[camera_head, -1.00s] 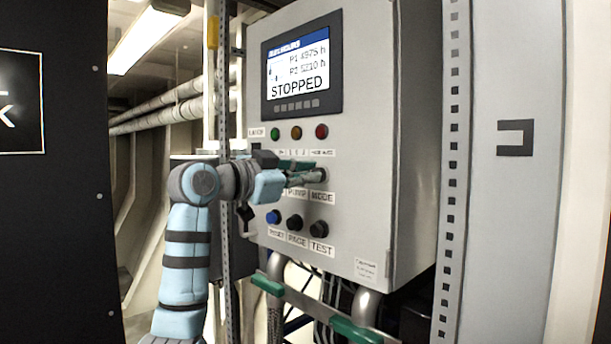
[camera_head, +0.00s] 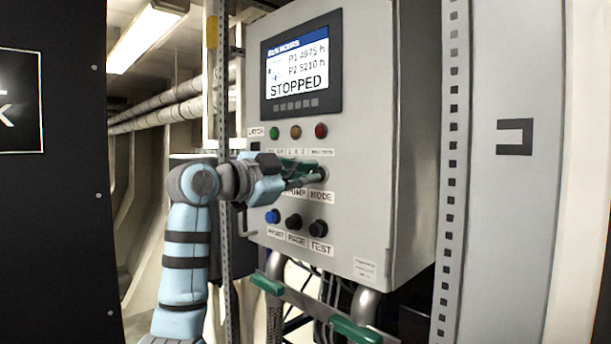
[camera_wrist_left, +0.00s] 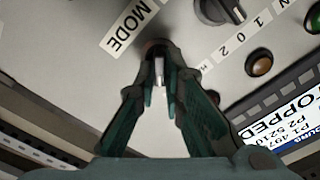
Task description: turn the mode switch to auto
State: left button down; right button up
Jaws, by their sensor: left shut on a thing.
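The mode switch (camera_head: 323,173) is on the front of the grey control cabinet (camera_head: 365,120), above the MODE label (camera_head: 321,197). My left gripper (camera_head: 314,178) reaches it from the left with its green fingers. In the left wrist view the fingers (camera_wrist_left: 160,80) are shut around the switch's light handle (camera_wrist_left: 159,68), next to the MODE label. The fingers hide most of the knob, and I cannot read which position it points to. My right gripper is not in view.
The cabinet screen (camera_head: 300,72) reads STOPPED. Green, orange and red lamps (camera_head: 321,131) sit above the switch. A blue button (camera_head: 273,216) and black buttons (camera_head: 318,229) are below. Another dark selector knob (camera_wrist_left: 218,10) is beside the mode switch. A green-ended rail (camera_head: 355,331) runs underneath.

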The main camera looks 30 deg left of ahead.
pick_arm(q)
jog(key=c, duration=1.7)
grip_release()
jog(key=v, duration=1.2)
jog(key=shift+w, duration=0.1)
